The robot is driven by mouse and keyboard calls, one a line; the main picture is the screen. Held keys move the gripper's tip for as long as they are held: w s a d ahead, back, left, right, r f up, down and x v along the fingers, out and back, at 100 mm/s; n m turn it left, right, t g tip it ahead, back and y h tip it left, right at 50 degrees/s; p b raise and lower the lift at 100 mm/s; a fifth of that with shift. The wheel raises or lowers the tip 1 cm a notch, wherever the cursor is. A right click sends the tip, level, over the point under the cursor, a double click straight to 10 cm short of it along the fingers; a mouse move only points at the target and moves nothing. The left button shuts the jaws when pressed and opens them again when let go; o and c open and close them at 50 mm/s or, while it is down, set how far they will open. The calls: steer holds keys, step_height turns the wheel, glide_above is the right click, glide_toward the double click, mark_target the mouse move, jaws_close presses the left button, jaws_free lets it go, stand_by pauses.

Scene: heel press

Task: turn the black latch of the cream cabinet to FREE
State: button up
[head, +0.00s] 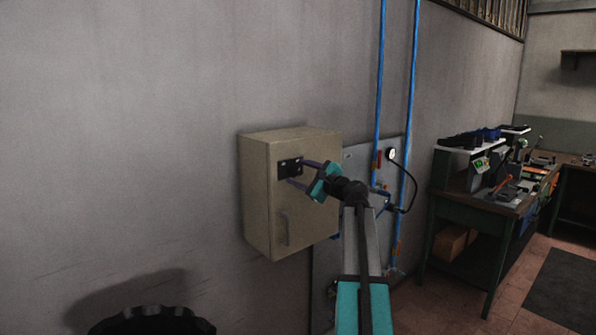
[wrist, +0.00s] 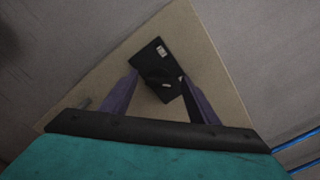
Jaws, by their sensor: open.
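The cream cabinet (head: 262,205) hangs on the grey wall, its door shut, with a vertical handle (head: 284,230) low on the door. The black latch (head: 290,167) sits on a dark plate near the top of the door. It also shows in the wrist view (wrist: 158,76), with small pale labels too small to read. My gripper (head: 297,173) is open in front of the latch. In the wrist view its two purple fingers (wrist: 153,92) stand on either side of the latch's lower part. I cannot tell whether they touch it. The latch's setting cannot be read.
Blue pipes (head: 381,90) run down the wall right of the cabinet, by a grey panel with a gauge (head: 392,154) and black hose. A green workbench (head: 470,205) with tools stands farther right. A dark round object (head: 150,322) is at the bottom left.

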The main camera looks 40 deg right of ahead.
steer(key=shift+w, duration=0.55)
steer(key=c, duration=1.1)
steer(key=shift+o, duration=0.3)
